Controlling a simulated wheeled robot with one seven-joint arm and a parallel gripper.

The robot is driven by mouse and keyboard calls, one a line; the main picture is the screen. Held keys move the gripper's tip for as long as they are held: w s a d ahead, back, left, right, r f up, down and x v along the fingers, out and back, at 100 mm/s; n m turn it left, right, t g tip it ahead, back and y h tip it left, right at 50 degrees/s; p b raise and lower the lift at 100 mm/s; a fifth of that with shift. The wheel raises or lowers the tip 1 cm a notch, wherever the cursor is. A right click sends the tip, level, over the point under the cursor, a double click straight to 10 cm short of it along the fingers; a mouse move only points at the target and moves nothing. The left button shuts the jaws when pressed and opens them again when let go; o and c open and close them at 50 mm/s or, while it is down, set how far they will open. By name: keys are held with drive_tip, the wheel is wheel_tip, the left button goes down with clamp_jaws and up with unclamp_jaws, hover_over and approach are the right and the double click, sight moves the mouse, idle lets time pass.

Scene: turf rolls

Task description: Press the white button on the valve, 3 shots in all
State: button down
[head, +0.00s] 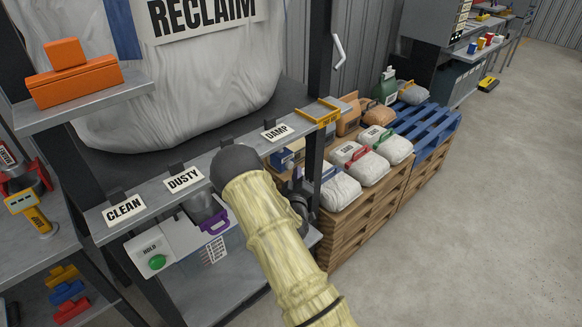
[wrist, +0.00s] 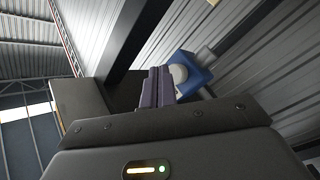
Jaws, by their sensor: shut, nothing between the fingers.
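In the wrist view a white round button (wrist: 179,73) sits on a blue block (wrist: 202,68), which I take to be the valve. My gripper (wrist: 156,74) has its two grey-purple fingers shut together with nothing between them. The fingertips are just left of the button in the picture and overlap its left edge. I cannot tell whether they touch it. In the head view neither my fingers nor the white button can be made out; my yellow-sleeved arm fills the lower middle.
The head view shows a shelf with CLEAN (head: 124,210), DUSTY (head: 184,179) and DAMP (head: 276,130) labels below a large RECLAIM bag (head: 200,80). A HOLD box with a green button (head: 157,262) hangs beneath.

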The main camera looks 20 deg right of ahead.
drive_tip(key=s, duration=0.1)
drive_tip(key=s+d, duration=0.1)
drive_tip(key=s, duration=0.2)
drive_tip(key=shift+s+d, duration=0.35)
drive_tip(key=shift+d, duration=0.05)
idle(0.4)
